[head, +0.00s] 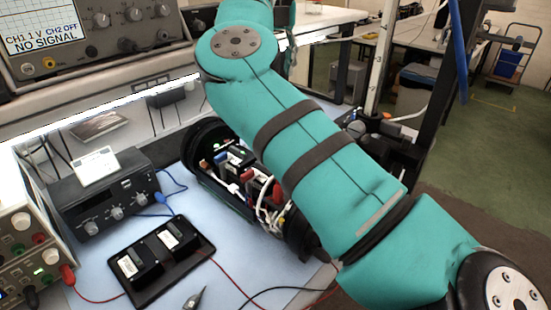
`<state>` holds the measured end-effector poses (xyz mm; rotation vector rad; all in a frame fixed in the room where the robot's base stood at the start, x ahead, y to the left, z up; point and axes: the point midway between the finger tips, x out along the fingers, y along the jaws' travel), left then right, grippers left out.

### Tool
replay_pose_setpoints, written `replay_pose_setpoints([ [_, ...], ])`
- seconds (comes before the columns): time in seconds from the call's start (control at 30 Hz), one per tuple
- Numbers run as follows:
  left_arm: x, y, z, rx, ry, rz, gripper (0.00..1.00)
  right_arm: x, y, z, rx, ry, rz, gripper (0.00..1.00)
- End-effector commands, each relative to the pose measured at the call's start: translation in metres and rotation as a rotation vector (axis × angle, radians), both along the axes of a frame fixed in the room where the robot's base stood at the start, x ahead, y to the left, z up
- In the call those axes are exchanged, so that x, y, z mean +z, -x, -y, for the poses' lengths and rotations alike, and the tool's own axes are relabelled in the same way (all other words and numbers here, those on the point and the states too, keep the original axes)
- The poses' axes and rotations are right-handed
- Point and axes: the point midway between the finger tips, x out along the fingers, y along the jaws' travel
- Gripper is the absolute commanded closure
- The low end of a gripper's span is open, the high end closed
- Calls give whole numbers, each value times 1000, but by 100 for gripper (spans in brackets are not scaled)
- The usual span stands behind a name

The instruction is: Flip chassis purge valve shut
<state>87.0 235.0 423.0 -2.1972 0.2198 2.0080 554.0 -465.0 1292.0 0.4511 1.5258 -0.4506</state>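A black cylindrical chassis (203,141) lies on the pale blue work mat, its side open. Inside show dark modules, small blue and red parts and white wires. My teal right arm crosses in front and covers part of the chassis's right side. I cannot pick out the purge valve or its position; it may be hidden behind the arm. My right gripper is not clear; dark parts (384,138) show behind the arm, and I cannot tell whether they belong to it or to a stand. My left gripper is not in view.
A black tray with two modules (200,247), a grey knobbed box (105,205) and a power supply (22,240) stand left of the chassis. Red and black leads cross the front. A pointed tool (194,299) lies at the bottom edge. A trolley (510,60) stands far right.

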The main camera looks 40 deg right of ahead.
Motion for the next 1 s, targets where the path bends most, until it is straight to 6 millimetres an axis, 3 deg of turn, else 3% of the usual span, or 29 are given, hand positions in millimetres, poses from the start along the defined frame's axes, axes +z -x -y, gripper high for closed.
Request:
replay_pose_setpoints([
  [0.53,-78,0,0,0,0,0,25,-78,0,0,0,0,0,62],
  [0.77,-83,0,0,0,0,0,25,-91,0,0,-1,1,-3,62],
  [1.0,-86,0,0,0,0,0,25,-135,0,-1,-2,-1,-4,62],
])
